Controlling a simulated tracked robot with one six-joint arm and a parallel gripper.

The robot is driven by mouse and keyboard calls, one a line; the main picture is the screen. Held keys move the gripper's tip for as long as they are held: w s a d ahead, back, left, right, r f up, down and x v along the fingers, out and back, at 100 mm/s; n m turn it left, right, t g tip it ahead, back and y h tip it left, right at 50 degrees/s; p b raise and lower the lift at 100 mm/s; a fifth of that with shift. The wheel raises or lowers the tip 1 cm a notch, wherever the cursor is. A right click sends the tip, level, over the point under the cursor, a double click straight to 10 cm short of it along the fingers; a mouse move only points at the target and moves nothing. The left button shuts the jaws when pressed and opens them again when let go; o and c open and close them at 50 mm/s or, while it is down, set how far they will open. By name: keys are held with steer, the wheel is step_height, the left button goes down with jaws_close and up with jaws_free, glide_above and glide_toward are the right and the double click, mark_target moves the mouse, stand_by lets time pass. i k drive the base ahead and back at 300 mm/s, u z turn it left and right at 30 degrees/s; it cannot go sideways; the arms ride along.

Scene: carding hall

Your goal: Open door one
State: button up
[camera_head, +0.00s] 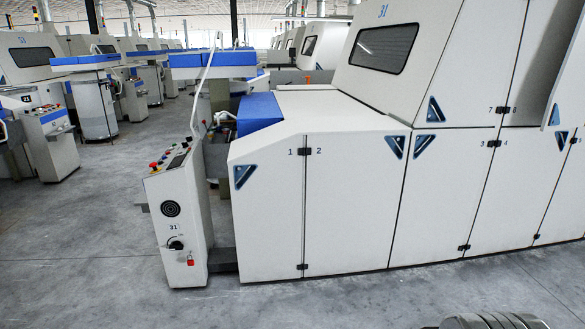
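Door one (267,215) is the white panel marked "1" at the left end of the low front of machine 31. It lies flush with its neighbour and looks shut. A dark blue triangular recess (243,175) sits near its upper left corner. Black fittings, one upper (307,152) and one lower (302,267), sit on the seam between door one and door two (350,210). Door two has its own triangular recess (395,146) at upper right. My gripper is not in view; only a grey ribbed part, perhaps of my arm, shows at the bottom right edge.
A white control post (181,225) marked 31, with buttons on its slanted top, stands close left of door one. Doors three and four (514,190) continue to the right. The grey concrete floor (330,300) in front is clear. Other machines stand at back left.

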mark_target(266, 185)
steer(key=u, duration=0.3)
steer(key=i, duration=1.45)
steer(key=u, duration=0.6)
steer(key=i, duration=0.75)
steer(key=u, duration=0.75)
steer(key=i, duration=1.05)
steer(key=u, duration=0.35)
